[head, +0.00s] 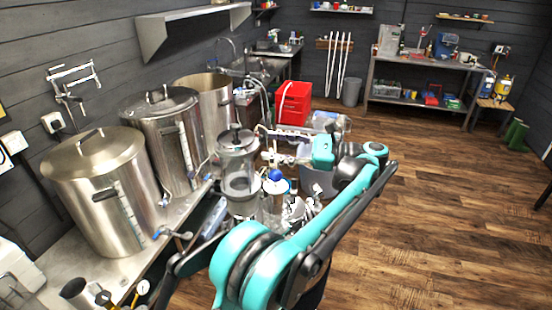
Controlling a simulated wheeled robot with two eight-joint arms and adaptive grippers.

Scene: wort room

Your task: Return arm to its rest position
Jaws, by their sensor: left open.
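My left arm, teal and black, rises from the bottom middle of the head view, bends at the elbow and folds back to the left. My left gripper (270,146) is at the end of it, near the middle of the picture. It is open, and I see nothing held in it. My right gripper is not in view.
Steel kettles (103,195) stand along the left bench (110,276). A red crate (293,104) and a shelving table (418,108) are farther back. The wooden floor (440,210) at right is clear.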

